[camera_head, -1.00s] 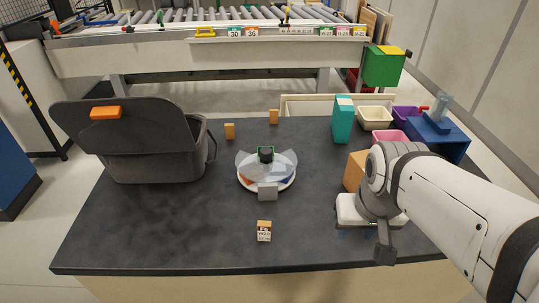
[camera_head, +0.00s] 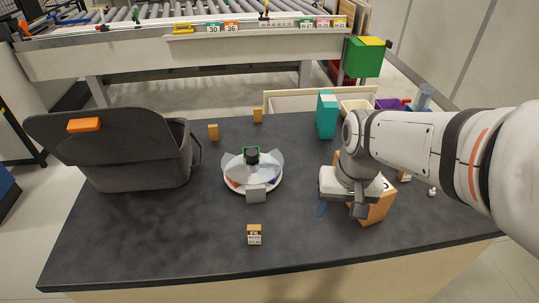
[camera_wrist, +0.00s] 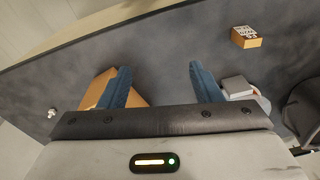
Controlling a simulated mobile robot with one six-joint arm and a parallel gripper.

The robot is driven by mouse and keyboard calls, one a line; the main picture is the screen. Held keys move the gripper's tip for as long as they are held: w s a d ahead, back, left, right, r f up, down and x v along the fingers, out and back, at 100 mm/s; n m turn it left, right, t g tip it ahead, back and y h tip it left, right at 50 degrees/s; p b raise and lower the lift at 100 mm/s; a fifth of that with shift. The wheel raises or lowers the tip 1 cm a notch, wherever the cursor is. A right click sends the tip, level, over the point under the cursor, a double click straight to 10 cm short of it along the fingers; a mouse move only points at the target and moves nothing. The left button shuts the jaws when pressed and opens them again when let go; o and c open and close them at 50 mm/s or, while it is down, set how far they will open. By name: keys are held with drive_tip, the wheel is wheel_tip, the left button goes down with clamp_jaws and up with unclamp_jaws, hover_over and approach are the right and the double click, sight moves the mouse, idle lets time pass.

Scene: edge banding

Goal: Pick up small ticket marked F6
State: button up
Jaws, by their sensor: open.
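A small orange block with a white printed ticket (camera_head: 254,235) stands alone near the front edge of the dark table. Its top print looks like F6, but it is too small to read surely. It also shows at the upper right of the wrist view (camera_wrist: 246,37). My gripper (camera_wrist: 162,84) is open with two blue fingers and nothing between them. In the head view, my gripper (camera_head: 336,208) is over the table, right of the ticket and apart from it; my wrist partly hides its fingers.
A larger orange box (camera_head: 374,208) is close beside my gripper. A round white dish (camera_head: 238,187) with clear flaps and a grey block (camera_head: 256,194) are behind the ticket. A grey bin (camera_head: 140,170) is at left, a teal box (camera_head: 327,115) at back. The table around the ticket is clear.

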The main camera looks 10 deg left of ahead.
drive_tip(key=w+a+f+g+p, duration=0.25)
drive_tip(key=w+a, duration=0.25)
drive_tip(key=a, duration=0.3)
drive_tip(key=g+p, duration=0.3)
approach(254, 226)
drive_tip(key=x, duration=0.5)
drive_tip(key=shift+n+h, duration=0.4)
drive_tip(key=p+x, duration=0.1)
drive_tip(key=x, duration=0.6)
drive_tip(key=shift+a+f+p, duration=0.1)
drive_tip(key=shift+f+p, duration=0.25)
drive_tip(key=shift+p, duration=0.05)
drive_tip(key=c, duration=1)
drive_tip(key=shift+c, duration=0.2)
drive_tip(key=shift+r, duration=0.15)
